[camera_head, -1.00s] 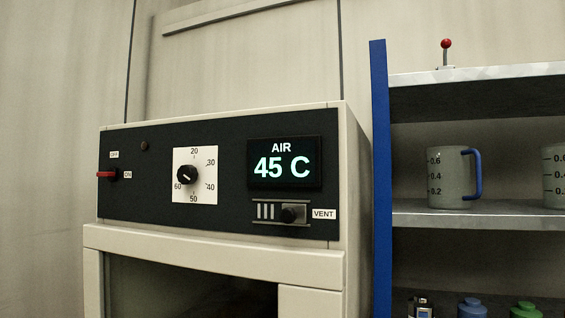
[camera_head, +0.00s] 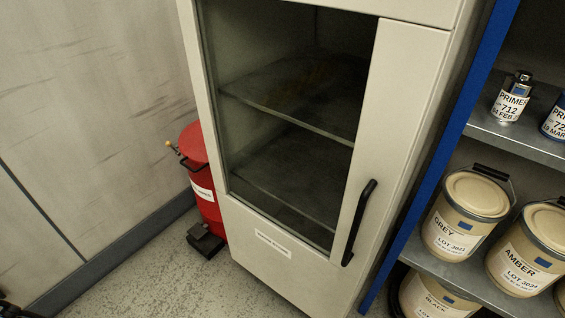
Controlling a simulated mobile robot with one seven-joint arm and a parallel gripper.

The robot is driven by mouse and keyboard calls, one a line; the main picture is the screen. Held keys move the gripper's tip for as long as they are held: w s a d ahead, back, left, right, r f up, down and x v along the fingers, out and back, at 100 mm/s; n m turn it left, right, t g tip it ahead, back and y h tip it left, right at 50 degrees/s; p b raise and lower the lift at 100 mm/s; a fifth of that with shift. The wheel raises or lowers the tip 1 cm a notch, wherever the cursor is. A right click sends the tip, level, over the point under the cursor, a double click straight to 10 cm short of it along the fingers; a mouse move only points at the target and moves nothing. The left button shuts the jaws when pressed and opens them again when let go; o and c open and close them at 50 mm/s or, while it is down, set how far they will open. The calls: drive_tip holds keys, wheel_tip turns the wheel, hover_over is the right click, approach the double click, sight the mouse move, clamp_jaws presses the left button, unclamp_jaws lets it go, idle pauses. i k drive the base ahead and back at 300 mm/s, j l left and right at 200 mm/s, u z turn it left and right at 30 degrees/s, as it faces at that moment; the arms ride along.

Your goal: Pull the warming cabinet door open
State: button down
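The warming cabinet (camera_head: 415,12) stands upright in the middle of the view. Its door (camera_head: 395,110) is cream with a dark glass window (camera_head: 290,110) and appears closed. A black vertical bar handle (camera_head: 358,222) sits on the lower right side of the door. A small white label (camera_head: 273,244) is below the window. Behind the glass are two shelves, and I see nothing clearly standing on them. My gripper is not in view.
A blue-framed shelf (camera_head: 440,160) stands close at the right, with paint tins such as the grey one (camera_head: 462,212). A red drum (camera_head: 205,180) with a black pedal-like part stands left of the cabinet. Speckled floor (camera_head: 150,275) is free in front left.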

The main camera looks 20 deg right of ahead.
sight(413, 38)
drive_tip(key=k+l, duration=0.1)
drive_tip(key=k, duration=0.75)
